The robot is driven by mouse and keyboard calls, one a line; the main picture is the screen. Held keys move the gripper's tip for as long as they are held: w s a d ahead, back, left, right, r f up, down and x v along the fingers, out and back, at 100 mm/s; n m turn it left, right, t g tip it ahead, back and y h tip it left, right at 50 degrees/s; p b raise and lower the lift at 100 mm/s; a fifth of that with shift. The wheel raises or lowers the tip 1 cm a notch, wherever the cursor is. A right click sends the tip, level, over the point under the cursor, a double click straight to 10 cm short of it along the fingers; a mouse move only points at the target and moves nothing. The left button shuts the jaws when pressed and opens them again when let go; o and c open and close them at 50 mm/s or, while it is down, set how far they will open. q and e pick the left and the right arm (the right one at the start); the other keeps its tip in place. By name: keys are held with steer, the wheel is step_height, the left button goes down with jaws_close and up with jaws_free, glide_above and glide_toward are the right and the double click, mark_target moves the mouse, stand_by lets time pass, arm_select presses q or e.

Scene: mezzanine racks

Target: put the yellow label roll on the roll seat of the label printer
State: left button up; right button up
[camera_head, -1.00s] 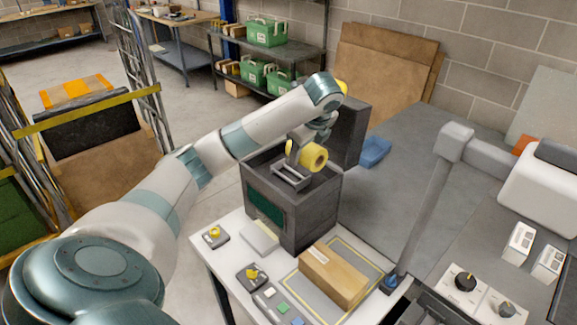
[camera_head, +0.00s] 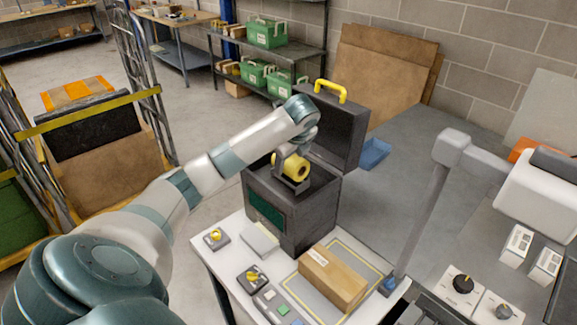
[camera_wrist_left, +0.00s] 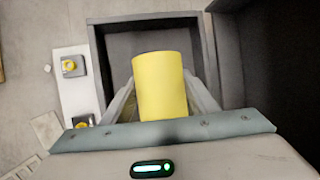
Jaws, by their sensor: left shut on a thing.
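The yellow label roll (camera_head: 297,168) is held by my left gripper (camera_head: 290,158), its open end turned to the right. In the left wrist view the roll (camera_wrist_left: 160,88) sits between the two grey fingers. The label printer (camera_head: 309,220) is a dark grey box with a green front panel, its lid standing open behind. The roll is over the printer's opening, at the grey roll seat (camera_head: 294,187), which is mostly hidden beneath it. I cannot tell whether roll and seat touch. My right gripper is out of view.
The open lid (camera_head: 340,130) with its yellow handle rises close behind my left gripper. A cardboard box (camera_head: 333,279) lies on the mat right of the printer. Yellow-knobbed switches (camera_head: 215,238) stand at the table's left. A grey post (camera_head: 425,215) rises to the right.

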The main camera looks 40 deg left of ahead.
arm_select(q)
steer(key=shift+f+p, duration=0.45)
steer(key=shift+f, duration=0.7)
steer(key=o, duration=1.2)
